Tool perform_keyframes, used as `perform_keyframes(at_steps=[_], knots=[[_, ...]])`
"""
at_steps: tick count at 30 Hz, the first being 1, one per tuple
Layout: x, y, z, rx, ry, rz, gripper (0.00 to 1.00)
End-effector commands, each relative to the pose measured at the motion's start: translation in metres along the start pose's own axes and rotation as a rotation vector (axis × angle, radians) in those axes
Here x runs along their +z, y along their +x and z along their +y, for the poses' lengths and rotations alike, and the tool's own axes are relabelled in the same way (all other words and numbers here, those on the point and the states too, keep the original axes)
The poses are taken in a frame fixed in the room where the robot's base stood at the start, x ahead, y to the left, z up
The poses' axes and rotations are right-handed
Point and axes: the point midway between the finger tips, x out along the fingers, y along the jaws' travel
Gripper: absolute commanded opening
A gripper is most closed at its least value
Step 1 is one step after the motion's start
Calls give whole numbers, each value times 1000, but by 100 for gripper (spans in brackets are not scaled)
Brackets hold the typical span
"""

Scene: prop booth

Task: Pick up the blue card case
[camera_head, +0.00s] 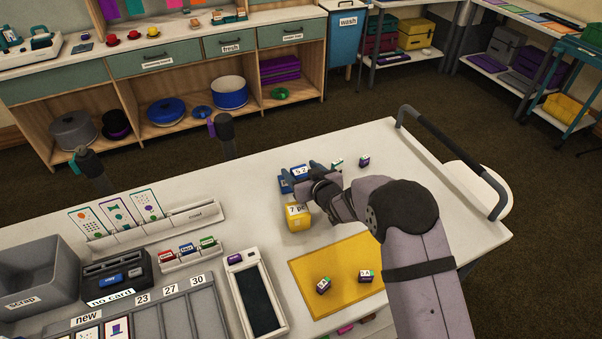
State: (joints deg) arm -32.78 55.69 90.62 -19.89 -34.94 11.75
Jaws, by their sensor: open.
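A blue case with a white label reading about "5 2" (299,171) is on the white table, just left of my gripper. I take it for the blue card case. My gripper (314,183) reaches in from the right and is open. It is close beside the blue case and covers part of its right side; I cannot tell whether they touch. A yellow box labelled "7 pc" (297,213) sits in front of the blue case, close under my gripper.
A yellow mat (336,270) with two small dark boxes lies in front. A small purple box (364,161) is behind my gripper. To the left are a black-lined tray (281,326), a small rack (193,258) of coloured cases and a grey scrap bin (38,271). The table's centre-left is clear.

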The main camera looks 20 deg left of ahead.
Motion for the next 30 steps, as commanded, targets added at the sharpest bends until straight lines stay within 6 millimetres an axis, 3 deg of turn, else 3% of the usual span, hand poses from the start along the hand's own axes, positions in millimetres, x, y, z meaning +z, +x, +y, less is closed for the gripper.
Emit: perform_keyframes(at_steps=[6,14,20,23,30], knots=[[0,12,0,0,0,-1,62],[0,13,0,0,0,0,62],[0,12,0,0,0,0,19],[0,12,0,0,0,0,15],[-2,12,0,0,0,1,15]])
